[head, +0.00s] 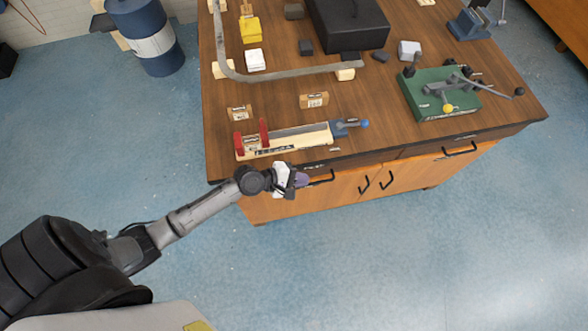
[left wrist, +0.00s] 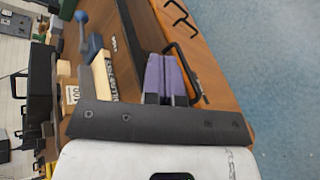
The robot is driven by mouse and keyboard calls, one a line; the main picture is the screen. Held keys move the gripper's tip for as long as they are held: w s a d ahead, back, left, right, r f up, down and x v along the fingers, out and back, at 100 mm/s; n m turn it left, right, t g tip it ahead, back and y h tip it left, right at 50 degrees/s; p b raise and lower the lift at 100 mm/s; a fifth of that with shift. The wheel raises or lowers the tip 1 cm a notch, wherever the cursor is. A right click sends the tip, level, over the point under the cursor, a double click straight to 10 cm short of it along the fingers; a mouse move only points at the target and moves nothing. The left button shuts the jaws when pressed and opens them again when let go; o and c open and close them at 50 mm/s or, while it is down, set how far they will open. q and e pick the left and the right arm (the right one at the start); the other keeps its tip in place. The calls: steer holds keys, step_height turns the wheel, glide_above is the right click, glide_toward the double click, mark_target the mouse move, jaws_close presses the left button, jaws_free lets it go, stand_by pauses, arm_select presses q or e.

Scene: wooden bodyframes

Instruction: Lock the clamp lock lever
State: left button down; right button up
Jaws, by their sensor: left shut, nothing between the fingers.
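A green-based clamp fixture (head: 440,97) sits at the right of the wooden table, with a grey lever (head: 490,88) ending in a dark knob and pointing right. A long wooden bar clamp (head: 290,140) with red jaws lies along the front edge. Its blue end piece (head: 345,128) carries a short lever with a blue ball; this also shows in the left wrist view (left wrist: 94,45). My left gripper (head: 301,180) is just in front of the table edge, apart from both clamps. Its purple fingers (left wrist: 167,78) are shut and empty. My right gripper is not in view.
The wooden table (head: 380,110) has drawers and black handles (head: 460,148) at its front. A bent grey bar (head: 290,73), a black case (head: 348,22) and small blocks lie farther back. A blue barrel (head: 150,40) stands at left. The floor in front is clear.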

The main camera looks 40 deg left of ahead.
arm_select(q)
steer(key=shift+s+a+f+m+g+y, duration=0.15)
steer(key=shift+s+m+g, duration=0.35)
steer(key=shift+m, duration=0.85)
steer(key=shift+s+d+m+g+y, duration=0.1)
steer(key=shift+s+m+g, duration=0.4)
steer(key=shift+m, duration=0.8)
steer(key=shift+s+a+f+m+g+y, duration=0.15)
steer(key=shift+s+m+g, duration=0.3)
steer(key=shift+m, duration=0.9)
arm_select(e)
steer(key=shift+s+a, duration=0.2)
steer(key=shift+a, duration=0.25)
arm_select(q)
steer(key=shift+d, duration=0.1)
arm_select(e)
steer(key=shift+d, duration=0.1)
